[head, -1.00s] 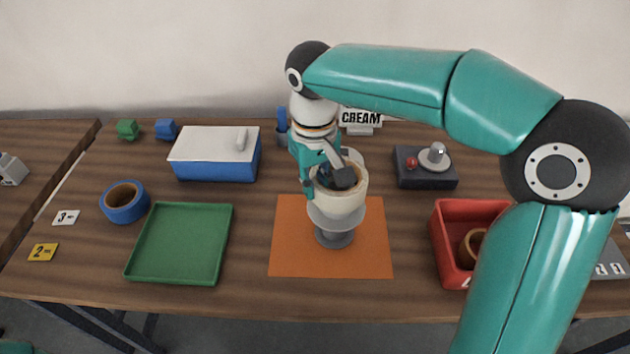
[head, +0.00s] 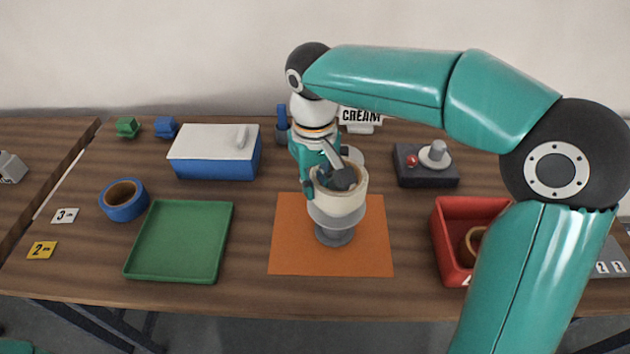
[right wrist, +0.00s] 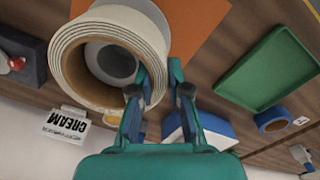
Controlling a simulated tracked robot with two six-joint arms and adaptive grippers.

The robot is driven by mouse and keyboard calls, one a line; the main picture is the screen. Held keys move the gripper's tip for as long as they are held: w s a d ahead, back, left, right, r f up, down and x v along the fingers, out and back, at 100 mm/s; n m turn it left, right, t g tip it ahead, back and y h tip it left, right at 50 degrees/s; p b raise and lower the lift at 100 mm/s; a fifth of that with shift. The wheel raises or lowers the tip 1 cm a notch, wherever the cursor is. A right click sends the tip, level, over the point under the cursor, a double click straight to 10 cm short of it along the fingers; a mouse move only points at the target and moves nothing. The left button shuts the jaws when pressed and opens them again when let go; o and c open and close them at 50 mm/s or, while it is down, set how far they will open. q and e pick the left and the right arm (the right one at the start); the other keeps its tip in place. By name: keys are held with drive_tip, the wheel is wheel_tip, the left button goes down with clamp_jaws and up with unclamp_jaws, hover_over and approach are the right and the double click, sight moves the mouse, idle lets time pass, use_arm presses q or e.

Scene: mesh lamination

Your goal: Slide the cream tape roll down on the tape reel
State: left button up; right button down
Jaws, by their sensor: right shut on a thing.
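The cream tape roll (head: 347,203) is upright with its hole facing up, at the top of the grey tape reel (head: 335,236). The reel stands on the orange mat (head: 290,255). My right gripper (head: 325,182) is shut on the roll's wall, one finger inside the hole and one outside. In the right wrist view the cream roll (right wrist: 72,50) shows its layered edge, with a round grey surface (right wrist: 117,63) through the hole. My right gripper (right wrist: 160,84) pinches its wall there. I cannot tell how closely the roll rests on the reel. My left gripper is not seen.
A green tray (head: 182,242) and a blue tape roll (head: 123,200) lie left of the mat. A white-lidded blue box (head: 215,155) is behind. A red bin (head: 450,240) and a dark control box (head: 427,175) stand right. A CREAM sign (head: 361,118) is at the back.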

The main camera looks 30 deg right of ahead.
drive_tip(key=shift+r+p, duration=1)
drive_tip(key=shift+r, duration=0.25)
drive_tip(key=shift+p, duration=0.35)
idle(1.2)
drive_tip(key=shift+f+b, duration=1.05)
drive_tip(key=shift+f, duration=0.35)
drive_tip(key=shift+r, duration=0.15)
idle(0.5)
drive_tip(key=shift+r+p, duration=1.25)
idle(1.5)
drive_tip(key=shift+f, duration=0.35)
